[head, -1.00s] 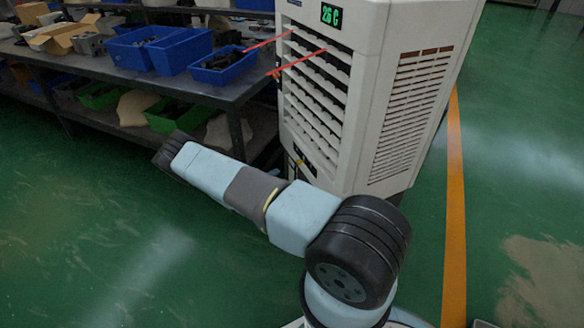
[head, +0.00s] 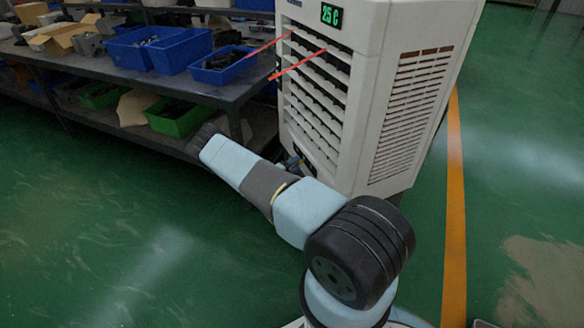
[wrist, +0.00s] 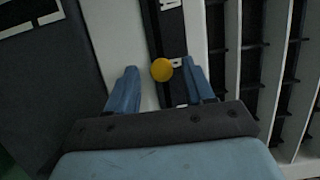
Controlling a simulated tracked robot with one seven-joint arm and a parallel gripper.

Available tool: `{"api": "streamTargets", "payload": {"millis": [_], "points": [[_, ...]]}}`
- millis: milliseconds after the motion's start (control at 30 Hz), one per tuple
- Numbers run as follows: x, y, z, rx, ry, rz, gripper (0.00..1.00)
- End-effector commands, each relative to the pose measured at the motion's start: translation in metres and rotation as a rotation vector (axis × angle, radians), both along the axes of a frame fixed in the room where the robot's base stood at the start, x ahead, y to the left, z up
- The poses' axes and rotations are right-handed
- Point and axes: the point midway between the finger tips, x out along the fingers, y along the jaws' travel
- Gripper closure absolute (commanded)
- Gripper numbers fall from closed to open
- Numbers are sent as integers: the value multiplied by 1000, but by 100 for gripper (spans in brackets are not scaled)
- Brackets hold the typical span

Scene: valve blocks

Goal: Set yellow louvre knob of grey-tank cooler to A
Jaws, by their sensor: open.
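The white cooler (head: 345,175) stands at the centre right in the head view, with a louvred front and a green display (head: 331,15) reading 25 C. In the wrist view the yellow knob (wrist: 162,70) sits on a dark strip (wrist: 172,45) with small white labels; their lettering is too small to read. My gripper (wrist: 160,82) is open, one blue finger on each side of the knob in the picture. I cannot tell how much depth lies between fingertips and knob. In the head view my gripper is mostly hidden behind my arm. The grey tank is not clearly seen.
Red streamers (head: 297,65) stick out from the louvres (head: 318,95). A metal shelf bench (head: 235,90) with blue bins (head: 222,65) and green bins (head: 175,118) stands left of the cooler. Green floor is clear in the left foreground and right of the orange line (head: 455,220).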

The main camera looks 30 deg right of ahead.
Motion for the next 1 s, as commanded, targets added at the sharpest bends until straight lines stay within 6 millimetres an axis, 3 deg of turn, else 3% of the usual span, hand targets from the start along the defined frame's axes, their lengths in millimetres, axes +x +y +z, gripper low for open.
{"api": "streamTargets", "payload": {"millis": [233,767,1000], "points": [[0,0,0,0,0,0,48],[-1,0,-1,2,1,-1,99],[-1,0,-1,3,2,-1,100]]}}
